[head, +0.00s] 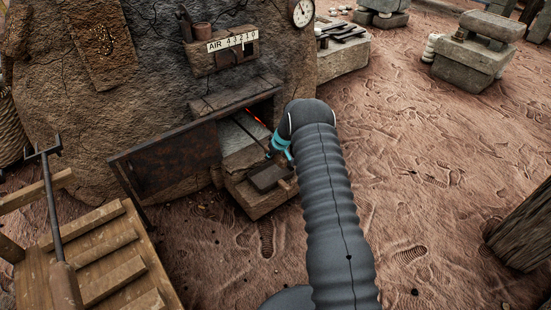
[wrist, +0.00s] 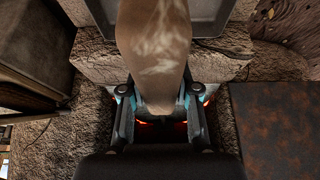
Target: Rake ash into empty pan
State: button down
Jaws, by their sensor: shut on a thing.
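My gripper (wrist: 160,108) is at the kiln mouth, shut on a brown wooden handle (wrist: 153,45), taken as the rake's. Its teal parts show at the mouth in the head view (head: 281,146). The handle comes up towards the wrist camera; the tool's far end is hidden. A dark, shallow pan (head: 267,177) sits on the stone ledge below the mouth. Its grey rim also shows in the wrist view (wrist: 213,28), behind the handle. Most of its inside is hidden. The firebox (head: 250,128) is open, with an orange glow inside. I cannot make out the ash clearly.
The rusty kiln door (head: 170,160) stands open left of the mouth. A long tool with a crossbar and wooden handle (head: 65,285) leans over a slatted wooden rack (head: 105,265). Stone blocks (head: 470,60) stand at the back right.

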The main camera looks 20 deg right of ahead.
dwell(0.3)
notch_tip(320, 180, down, 4)
jog(key=shift+r, duration=0.1)
dwell(0.7)
